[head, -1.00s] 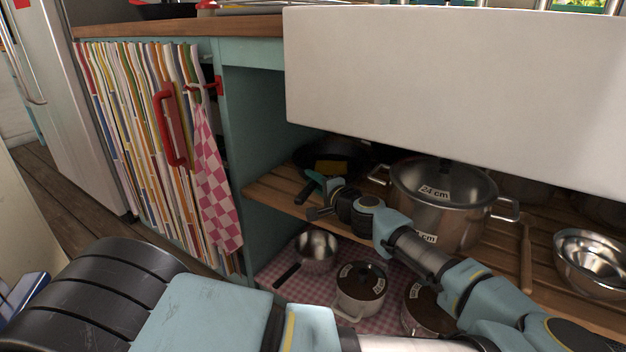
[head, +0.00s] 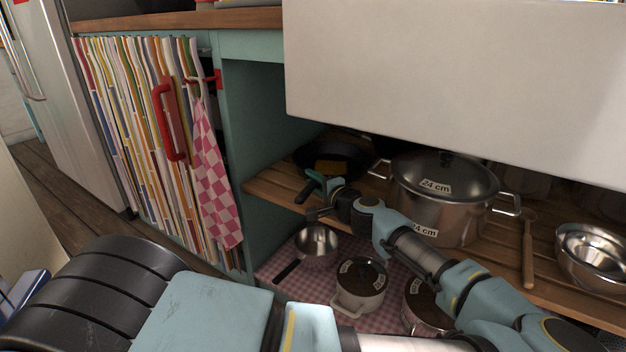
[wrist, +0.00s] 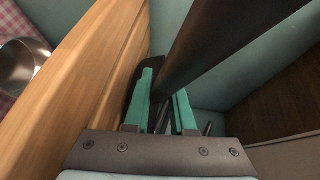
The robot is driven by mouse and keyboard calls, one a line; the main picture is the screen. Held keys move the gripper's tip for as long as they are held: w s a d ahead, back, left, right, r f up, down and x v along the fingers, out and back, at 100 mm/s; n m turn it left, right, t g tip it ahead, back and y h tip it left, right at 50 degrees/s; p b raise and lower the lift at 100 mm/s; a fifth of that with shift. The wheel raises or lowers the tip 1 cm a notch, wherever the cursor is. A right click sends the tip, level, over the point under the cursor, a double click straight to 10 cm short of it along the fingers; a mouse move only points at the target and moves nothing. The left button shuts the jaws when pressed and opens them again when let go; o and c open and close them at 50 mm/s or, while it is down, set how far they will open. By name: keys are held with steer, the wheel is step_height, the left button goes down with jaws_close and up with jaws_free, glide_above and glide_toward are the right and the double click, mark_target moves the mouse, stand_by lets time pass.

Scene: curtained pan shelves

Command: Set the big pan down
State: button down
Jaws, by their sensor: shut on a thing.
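The big pan (head: 347,157) is a black frying pan at the left end of the upper wooden shelf (head: 277,188). A yellow-brown patch shows inside it. It looks level and low over the slats; I cannot tell whether its base touches them. My gripper (head: 313,182) is at the pan's near side, by the shelf's front edge, shut on its dark handle. In the wrist view the teal fingers (wrist: 163,92) are on either side of the dark handle (wrist: 207,42). The far side of the pan is partly in shadow.
A large lidded steel pot (head: 440,205) stands right of the pan, behind my arm. Steel bowls (head: 590,250) are further right. A white panel (head: 450,75) overhangs the shelf, and a teal side wall (head: 255,130) is close on the left. Smaller pots (head: 360,285) stand below.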

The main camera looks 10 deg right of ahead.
mark_target(318, 185)
steer(key=shift+f, duration=0.15)
stand_by(0.4)
steer(key=c, duration=0.7)
jaws_free()
steer(key=shift+f, duration=0.15)
steer(key=shift+c, duration=0.2)
steer(key=c, duration=0.3)
steer(key=shift+s, duration=0.1)
steer(key=shift+c, duration=0.2)
steer(key=shift+v, duration=1.55)
